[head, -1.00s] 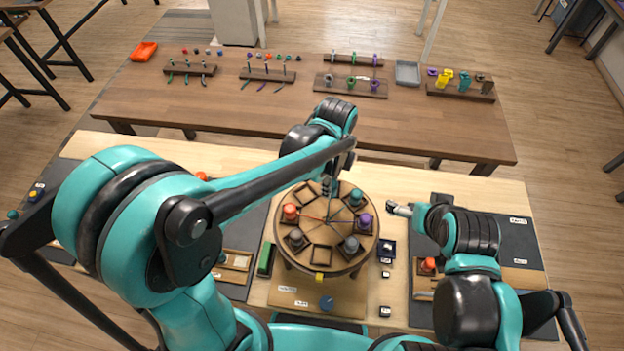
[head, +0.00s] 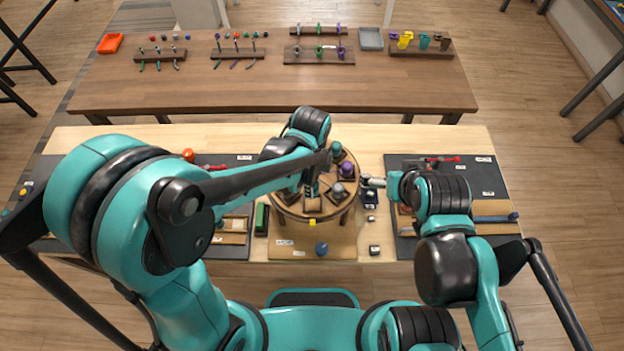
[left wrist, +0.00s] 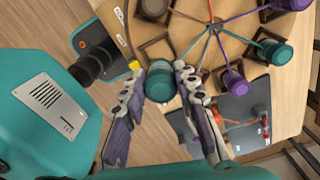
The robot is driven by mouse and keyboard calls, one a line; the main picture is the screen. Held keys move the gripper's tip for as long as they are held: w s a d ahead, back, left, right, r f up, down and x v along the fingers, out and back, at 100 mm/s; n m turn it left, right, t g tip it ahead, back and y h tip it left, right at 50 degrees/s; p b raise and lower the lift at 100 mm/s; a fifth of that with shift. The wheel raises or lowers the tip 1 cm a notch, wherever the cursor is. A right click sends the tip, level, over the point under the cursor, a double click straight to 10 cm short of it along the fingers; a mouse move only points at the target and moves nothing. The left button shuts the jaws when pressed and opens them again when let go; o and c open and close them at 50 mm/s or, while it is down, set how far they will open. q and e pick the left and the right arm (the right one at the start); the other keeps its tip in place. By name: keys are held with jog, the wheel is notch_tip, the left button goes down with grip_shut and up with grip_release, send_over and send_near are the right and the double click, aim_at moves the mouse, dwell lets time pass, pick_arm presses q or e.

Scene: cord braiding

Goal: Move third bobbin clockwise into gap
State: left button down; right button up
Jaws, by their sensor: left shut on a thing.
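A round wooden braiding disc (head: 340,214) stands on the table, with bobbins and empty square frames around its top. My left gripper (head: 311,193) is over the front of the disc. In the left wrist view its two fingers (left wrist: 162,84) are shut on a teal bobbin (left wrist: 159,77), near the yellow marker (left wrist: 135,65). Whether it rests in a frame cannot be told. A teal bobbin (head: 336,150), a purple bobbin (head: 347,169) and a grey bobbin (head: 338,188) show along the disc's right side. My left arm hides the disc's left side.
A blue knob (head: 321,248) stands in front of the disc, and a green block (head: 262,219) lies left of it. Dark mats (head: 405,240) with tools and trays lie on both sides. A second table (head: 270,85) with racks stands behind.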

pick_arm(q)
jog(key=shift+w+f, duration=0.15)
jog(key=shift+f, duration=0.25)
jog(key=shift+s+f+b, duration=0.25)
jog(key=shift+f+b, duration=0.6)
jog(key=shift+b, duration=0.05)
notch_tip(320, 180, down, 2)
jog(key=shift+w+f+b, duration=0.1)
jog(key=shift+w+b, duration=0.05)
jog(key=shift+b, duration=0.6)
jog(key=shift+f+b, duration=0.55)
jog(key=shift+b, duration=0.35)
jog(key=shift+f+b, duration=0.75)
jog(key=shift+f, duration=0.05)
jog(key=c, duration=1.1)
grip_release()
